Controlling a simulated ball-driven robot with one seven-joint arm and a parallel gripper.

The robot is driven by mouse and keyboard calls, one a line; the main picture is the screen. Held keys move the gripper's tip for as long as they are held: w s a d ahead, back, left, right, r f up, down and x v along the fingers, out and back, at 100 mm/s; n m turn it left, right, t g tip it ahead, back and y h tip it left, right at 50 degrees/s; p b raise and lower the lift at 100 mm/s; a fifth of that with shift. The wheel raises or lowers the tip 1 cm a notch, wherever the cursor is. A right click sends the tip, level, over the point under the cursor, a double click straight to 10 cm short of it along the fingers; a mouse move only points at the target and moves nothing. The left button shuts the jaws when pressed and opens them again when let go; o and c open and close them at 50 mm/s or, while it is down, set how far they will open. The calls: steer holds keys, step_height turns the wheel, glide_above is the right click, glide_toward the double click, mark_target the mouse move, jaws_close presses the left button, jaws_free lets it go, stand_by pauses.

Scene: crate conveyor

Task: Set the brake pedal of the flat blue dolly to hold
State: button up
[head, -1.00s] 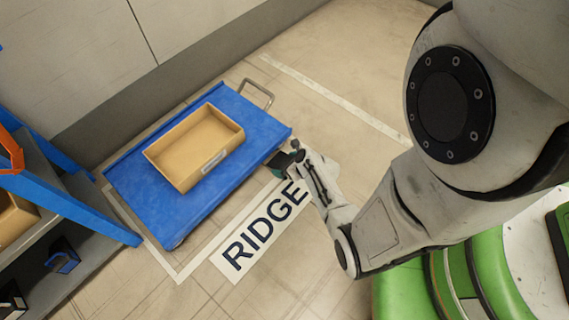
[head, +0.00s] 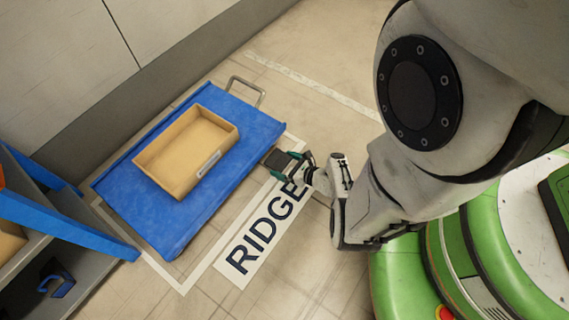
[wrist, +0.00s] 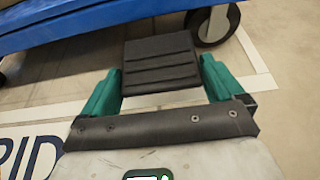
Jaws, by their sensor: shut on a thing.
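The flat blue dolly (head: 232,190) stands on the floor left of my arm, and its edge shows at the top of the wrist view (wrist: 70,38). The brake pedal (wrist: 160,62) is a black ribbed plate at the dolly's near side, in front of a caster. My gripper (wrist: 161,82) has its two teal fingers at the pedal's left and right sides and is shut on it. In the head view my gripper (head: 285,160) is beside the dolly's right edge. The angle of the pedal is hard to tell.
A tan crate (head: 225,153) sits on the dolly. The dolly has a metal handle (head: 246,85) at its far end. A dark caster wheel (wrist: 213,25) is close behind the pedal. A blue-framed shelf (head: 60,220) stands at the left. Floor lettering (head: 262,232) lies in front of the dolly.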

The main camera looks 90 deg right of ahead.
steer(key=shift+a+f+t, duration=0.1)
steer(key=shift+f+t, duration=0.3)
steer(key=shift+f, duration=0.15)
stand_by(0.5)
steer(key=o, duration=1.1)
steer(key=shift+r, duration=0.15)
